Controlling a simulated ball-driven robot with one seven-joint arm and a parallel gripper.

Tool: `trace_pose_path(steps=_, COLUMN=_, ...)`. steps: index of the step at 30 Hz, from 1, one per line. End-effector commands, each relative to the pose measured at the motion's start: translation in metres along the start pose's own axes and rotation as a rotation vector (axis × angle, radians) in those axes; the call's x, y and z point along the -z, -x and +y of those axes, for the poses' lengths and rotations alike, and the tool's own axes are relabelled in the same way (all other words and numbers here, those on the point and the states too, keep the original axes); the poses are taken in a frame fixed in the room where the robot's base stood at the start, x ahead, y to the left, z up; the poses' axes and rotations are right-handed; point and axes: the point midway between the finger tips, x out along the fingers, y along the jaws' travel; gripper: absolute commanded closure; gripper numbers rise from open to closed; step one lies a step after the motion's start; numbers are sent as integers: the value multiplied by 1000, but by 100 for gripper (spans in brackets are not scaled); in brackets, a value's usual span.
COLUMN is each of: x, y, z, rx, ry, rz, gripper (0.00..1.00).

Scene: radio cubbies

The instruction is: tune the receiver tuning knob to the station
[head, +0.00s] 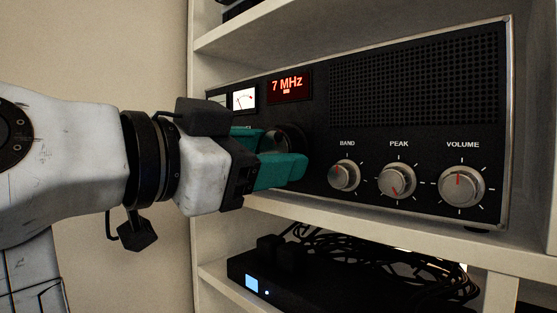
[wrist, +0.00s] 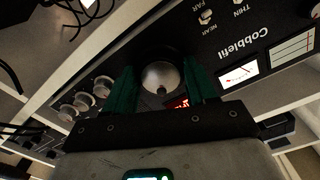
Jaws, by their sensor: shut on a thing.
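The black receiver (head: 418,142) stands on a white shelf. Its red display (head: 289,84) reads 7 MHz, with smaller text below it too small to read. The tuning knob (wrist: 161,77), round and silvery, sits between the two green fingers of my gripper (head: 286,152) in the wrist view. My gripper reaches in from the left in the head view and is shut on the knob. Its fingers hide most of the knob there. In the wrist view the display (wrist: 178,103) is mostly hidden behind the gripper.
BAND (head: 345,175), PEAK (head: 397,181) and VOLUME (head: 461,186) knobs line the receiver's lower right. A lit meter (head: 244,99) is left of the display. A black box (head: 262,286) with tangled cables (head: 400,272) is on the shelf below. A shelf board (head: 285,32) runs above the receiver.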

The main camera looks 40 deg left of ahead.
Motion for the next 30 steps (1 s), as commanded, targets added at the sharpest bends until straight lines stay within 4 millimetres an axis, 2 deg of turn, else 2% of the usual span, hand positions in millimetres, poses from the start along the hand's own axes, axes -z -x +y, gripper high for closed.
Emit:
trace_pose_path(steps=2, x=0, y=0, z=0, rx=-1, ry=0, rz=0, gripper=74)
trace_pose_path(steps=3, x=0, y=0, z=0, rx=-1, ry=0, rz=0, gripper=41)
trace_pose_path(steps=10, x=0, y=0, z=0, rx=-1, ry=1, rz=0, gripper=19)
trace_pose_path(steps=20, x=0, y=5, z=0, rx=1, ry=1, rz=0, gripper=19)
trace_pose_path(steps=23, x=-1, y=17, z=0, rx=3, ry=0, rz=0, gripper=19)
trace_pose_path(steps=30, x=-2, y=63, z=0, rx=4, ry=0, rz=-1, gripper=19)
